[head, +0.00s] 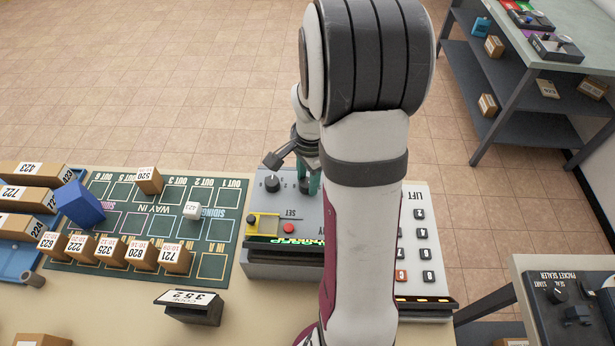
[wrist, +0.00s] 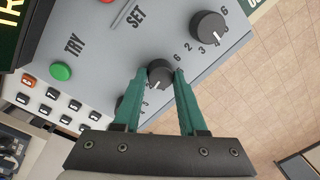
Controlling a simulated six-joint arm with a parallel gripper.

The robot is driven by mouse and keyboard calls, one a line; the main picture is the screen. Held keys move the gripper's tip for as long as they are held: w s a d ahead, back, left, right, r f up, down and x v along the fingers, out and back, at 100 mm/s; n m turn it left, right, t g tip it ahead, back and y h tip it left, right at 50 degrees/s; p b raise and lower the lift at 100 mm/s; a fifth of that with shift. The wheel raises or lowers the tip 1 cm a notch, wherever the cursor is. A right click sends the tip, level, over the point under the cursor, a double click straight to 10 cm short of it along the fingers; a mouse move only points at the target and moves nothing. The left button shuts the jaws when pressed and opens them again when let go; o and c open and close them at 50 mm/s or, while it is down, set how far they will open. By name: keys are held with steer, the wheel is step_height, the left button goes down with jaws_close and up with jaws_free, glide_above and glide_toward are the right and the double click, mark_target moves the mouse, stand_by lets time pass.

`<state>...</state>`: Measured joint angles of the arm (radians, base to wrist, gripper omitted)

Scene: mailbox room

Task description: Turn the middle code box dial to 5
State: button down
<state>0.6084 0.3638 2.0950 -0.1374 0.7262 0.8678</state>
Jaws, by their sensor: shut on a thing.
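The grey code box (head: 260,257) stands at the table's far side in the head view, partly hidden by my arm. It has a red SET button (head: 288,228) and, in the wrist view, a green TRY button (wrist: 61,71). My gripper (wrist: 159,70) is shut on a dark dial (wrist: 159,73), with one green finger on each side. The dial's white pointer faces down-left in the wrist view, towards numerals partly hidden by the left finger. Another dial (wrist: 210,27) is free, up-right there; it also shows in the head view (head: 272,183).
A LIFT keypad (head: 420,250) is to the right, beyond my arm. A green mat (head: 90,273) with parcels lies to the left. Open floor is behind the table.

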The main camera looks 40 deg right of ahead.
steer(key=shift+n, duration=0.3)
steer(key=n, duration=0.5)
steer(key=shift+n+y, duration=0.3)
steer(key=n, duration=0.5)
steer(key=shift+w+d, duration=0.1)
steer(key=n, duration=0.6)
steer(key=shift+w+n+g, duration=0.1)
steer(key=shift+n+g, duration=0.2)
steer(key=shift+n, duration=0.1)
steer(key=n, duration=0.5)
steer(key=shift+n, duration=0.4)
steer(key=shift+c, duration=2.3)
jaws_free()
